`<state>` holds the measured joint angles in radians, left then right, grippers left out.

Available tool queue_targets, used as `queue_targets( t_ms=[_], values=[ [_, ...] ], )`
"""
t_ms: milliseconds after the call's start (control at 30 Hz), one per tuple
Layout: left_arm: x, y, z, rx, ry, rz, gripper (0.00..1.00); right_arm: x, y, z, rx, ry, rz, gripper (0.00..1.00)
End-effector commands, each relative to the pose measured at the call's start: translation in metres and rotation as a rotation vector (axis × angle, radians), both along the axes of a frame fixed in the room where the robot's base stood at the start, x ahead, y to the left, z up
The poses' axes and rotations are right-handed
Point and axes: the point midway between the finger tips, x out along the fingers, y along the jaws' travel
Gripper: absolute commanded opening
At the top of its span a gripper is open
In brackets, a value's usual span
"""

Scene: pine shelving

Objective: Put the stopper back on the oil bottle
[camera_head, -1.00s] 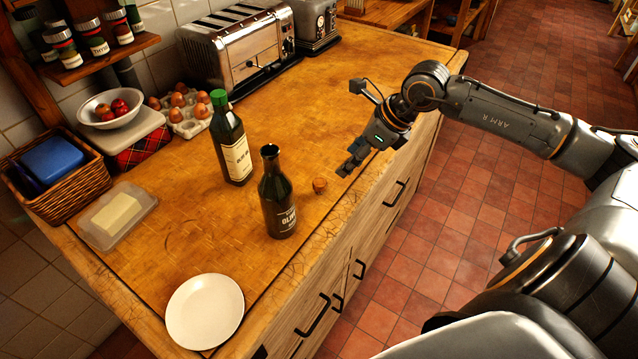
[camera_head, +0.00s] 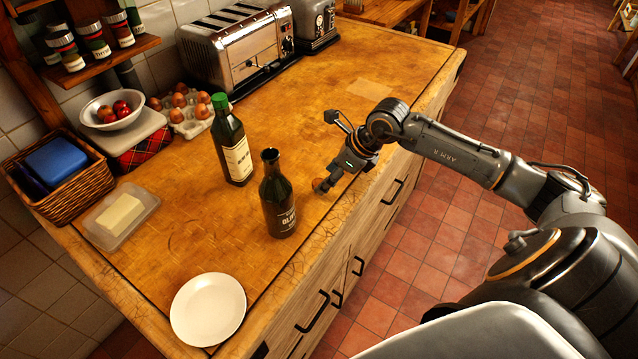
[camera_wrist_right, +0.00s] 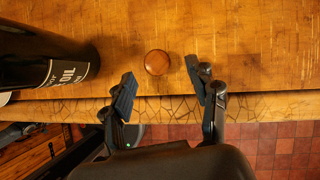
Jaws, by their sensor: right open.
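The stopper (camera_head: 318,184) is a small round brown piece on the counter to the right of the bottle. In the wrist view the stopper (camera_wrist_right: 157,62) lies ahead of the fingertips, between their lines. My right gripper (camera_head: 328,182) is open and empty, close to the stopper, its fingers spread in the wrist view (camera_wrist_right: 166,85). My left gripper is not in view.
A green-capped bottle (camera_head: 233,145) stands behind the oil bottle. A white plate (camera_head: 208,310) lies at the front left, a butter dish (camera_head: 122,213) farther left. A toaster (camera_head: 235,55) and egg tray (camera_head: 188,122) stand at the back. The right of the counter is mostly clear.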

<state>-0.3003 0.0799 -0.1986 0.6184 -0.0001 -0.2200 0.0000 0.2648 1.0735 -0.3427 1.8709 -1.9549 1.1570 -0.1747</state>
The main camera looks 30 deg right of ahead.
Motion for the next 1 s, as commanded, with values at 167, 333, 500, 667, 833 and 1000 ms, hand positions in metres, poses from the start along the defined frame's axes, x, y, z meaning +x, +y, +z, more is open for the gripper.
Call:
queue_targets(
  t_ms=[167, 333, 500, 667, 833, 1000],
  values=[
    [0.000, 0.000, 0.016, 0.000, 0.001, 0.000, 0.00, 0.013, 0.013, -0.015, 0.006, 0.002, 0.000, 0.59],
    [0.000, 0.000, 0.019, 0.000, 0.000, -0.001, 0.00, 0.019, 0.016, -0.031, 0.002, 0.000, 0.000, 0.59],
    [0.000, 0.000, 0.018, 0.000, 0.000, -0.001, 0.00, 0.020, 0.016, -0.033, 0.000, -0.001, 0.001, 0.59],
    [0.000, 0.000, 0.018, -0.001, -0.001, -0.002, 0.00, 0.019, 0.016, -0.033, 0.000, -0.001, 0.001, 0.59],
    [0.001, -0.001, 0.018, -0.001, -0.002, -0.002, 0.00, 0.019, 0.016, -0.033, 0.001, -0.001, 0.000, 0.30],
    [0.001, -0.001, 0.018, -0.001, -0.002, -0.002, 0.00, 0.019, 0.016, -0.032, 0.001, -0.001, 0.000, 0.18]
  ],
)
